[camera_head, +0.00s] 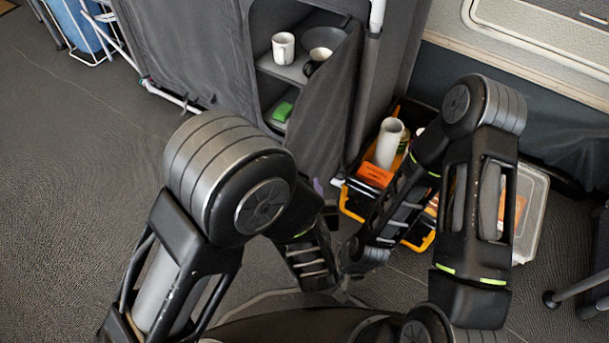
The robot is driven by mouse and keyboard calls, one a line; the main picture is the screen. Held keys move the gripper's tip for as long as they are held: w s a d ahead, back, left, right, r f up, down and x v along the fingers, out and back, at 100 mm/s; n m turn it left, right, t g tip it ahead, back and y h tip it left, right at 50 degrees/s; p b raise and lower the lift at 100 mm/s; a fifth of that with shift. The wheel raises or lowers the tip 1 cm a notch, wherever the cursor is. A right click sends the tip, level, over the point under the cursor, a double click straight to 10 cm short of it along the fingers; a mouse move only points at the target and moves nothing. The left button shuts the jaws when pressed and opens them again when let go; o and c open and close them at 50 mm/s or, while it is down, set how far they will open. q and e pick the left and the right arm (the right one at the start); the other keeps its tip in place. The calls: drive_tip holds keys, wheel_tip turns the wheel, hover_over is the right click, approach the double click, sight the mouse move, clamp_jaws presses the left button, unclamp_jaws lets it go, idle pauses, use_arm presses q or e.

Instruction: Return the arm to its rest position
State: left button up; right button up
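My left arm (232,180) comes in from the lower left. Its elbow is raised and its forearm (305,250) folds down toward the bottom middle. My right arm (485,110) has its elbow raised at the right, and its forearm (400,200) slopes down and left in front of the crate. The forearm ends come close together just above my base. I cannot make out the fingers of either gripper, and I see nothing held.
A dark fabric cupboard (185,50) stands open, with a white mug (283,47), a bowl (320,54), a dark mug (316,62) and a green item (283,111) inside. A black-yellow crate (351,213) holds several goods. A clear bin (535,205) is at right. The left floor is clear.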

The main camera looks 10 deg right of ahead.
use_arm(q)
drive_tip(key=v, duration=0.2)
drive_tip(key=shift+s+a+r, duration=0.1)
drive_tip(key=shift+s+a, duration=0.2)
drive_tip(key=shift+a, duration=0.05)
use_arm(e)
drive_tip(key=shift+s+r, duration=0.1)
drive_tip(key=shift+r, duration=0.3)
use_arm(q)
drive_tip(key=shift+a, duration=0.1)
